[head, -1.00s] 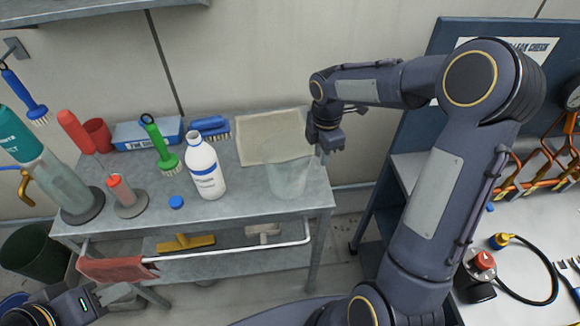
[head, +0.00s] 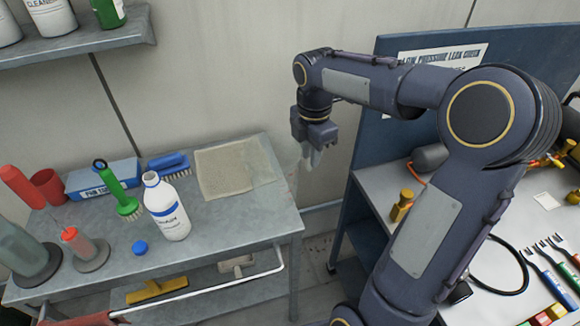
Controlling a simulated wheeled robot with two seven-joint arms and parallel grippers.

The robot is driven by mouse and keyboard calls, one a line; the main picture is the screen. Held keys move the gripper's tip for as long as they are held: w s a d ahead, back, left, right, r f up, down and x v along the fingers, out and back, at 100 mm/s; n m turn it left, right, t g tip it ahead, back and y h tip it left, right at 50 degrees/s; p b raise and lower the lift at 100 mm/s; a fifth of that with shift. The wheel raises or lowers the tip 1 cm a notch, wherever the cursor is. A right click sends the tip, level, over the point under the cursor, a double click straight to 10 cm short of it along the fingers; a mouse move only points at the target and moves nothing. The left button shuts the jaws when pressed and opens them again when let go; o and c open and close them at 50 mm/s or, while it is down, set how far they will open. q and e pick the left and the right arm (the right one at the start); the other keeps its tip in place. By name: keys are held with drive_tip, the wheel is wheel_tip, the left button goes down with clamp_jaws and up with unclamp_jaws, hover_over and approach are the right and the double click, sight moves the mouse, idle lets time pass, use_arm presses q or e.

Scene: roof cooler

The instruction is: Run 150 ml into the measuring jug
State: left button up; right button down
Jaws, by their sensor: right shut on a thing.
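My right gripper (head: 311,155) is shut, pointing down, just past the right end of the grey bench. The clear measuring jug (head: 281,170) is very faint, showing as a pale area with small reddish marks just left of the fingers. It appears to be held by them, and its outline and contents cannot be made out. An open white bottle (head: 167,212) with a blue label stands upright on the bench, apart from the gripper. A blue cap (head: 140,247) lies beside it. My left gripper is out of view.
The bench (head: 225,222) also holds a beige cloth (head: 225,170), green brush (head: 122,195), blue brush (head: 170,165), blue box (head: 103,180) and red-topped bottle (head: 78,243). A shelf (head: 75,45) hangs upper left. A workbench with tools (head: 376,205) stands right.

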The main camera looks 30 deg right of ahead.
drive_tip(key=s+d+r, duration=0.3)
drive_tip(key=s+d, duration=0.2)
drive_tip(key=shift+d+b, duration=0.35)
idle(0.4)
